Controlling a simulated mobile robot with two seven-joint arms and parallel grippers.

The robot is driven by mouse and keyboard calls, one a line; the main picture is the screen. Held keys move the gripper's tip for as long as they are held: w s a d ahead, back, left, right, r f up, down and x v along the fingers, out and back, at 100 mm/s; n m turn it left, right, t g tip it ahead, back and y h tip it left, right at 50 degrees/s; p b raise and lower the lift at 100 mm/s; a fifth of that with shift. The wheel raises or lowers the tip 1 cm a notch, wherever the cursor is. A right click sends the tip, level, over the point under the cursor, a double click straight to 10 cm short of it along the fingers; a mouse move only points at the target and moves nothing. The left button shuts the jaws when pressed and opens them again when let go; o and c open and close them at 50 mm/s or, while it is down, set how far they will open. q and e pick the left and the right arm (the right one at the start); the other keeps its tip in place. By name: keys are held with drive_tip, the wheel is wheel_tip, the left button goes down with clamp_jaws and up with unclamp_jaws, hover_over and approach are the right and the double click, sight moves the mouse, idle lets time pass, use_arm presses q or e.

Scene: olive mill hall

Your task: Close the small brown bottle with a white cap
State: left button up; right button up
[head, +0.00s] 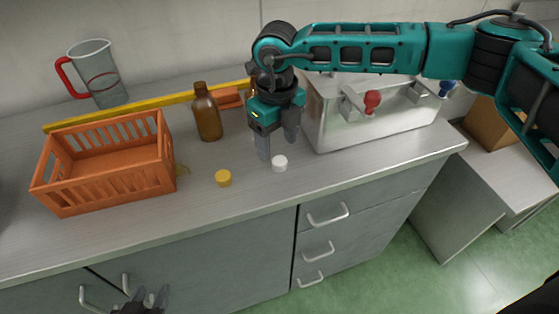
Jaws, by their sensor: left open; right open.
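The small brown bottle (207,115) stands upright on the grey counter, with no cap visible on its neck. The white cap (280,163) lies on the counter to the right of the bottle, near the front edge. My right gripper (277,154) is open and points down just above and behind the white cap, its fingers apart; I cannot tell whether one touches the cap. My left gripper (147,299) is open at the bottom edge of the head view, in front of the cabinets and away from the bottle. Most of it is cut off.
A yellow cap (223,178) lies in front of the bottle. An orange crate (62,172) stands at the left. A yellow bar (150,104), a jug (103,88) and an orange block (229,98) are behind. A metal tank (345,135) with taps stands close right of my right gripper.

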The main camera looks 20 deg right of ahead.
sight(279, 160)
drive_tip(key=shift+w+d+f+p, duration=0.1)
drive_tip(key=shift+f+p, duration=0.05)
drive_tip(key=shift+f, duration=1.15)
drive_tip(key=shift+d+f+p, duration=0.1)
drive_tip(key=shift+f+p, duration=0.05)
drive_tip(key=shift+f, duration=1.15)
drive_tip(key=c, duration=1.1)
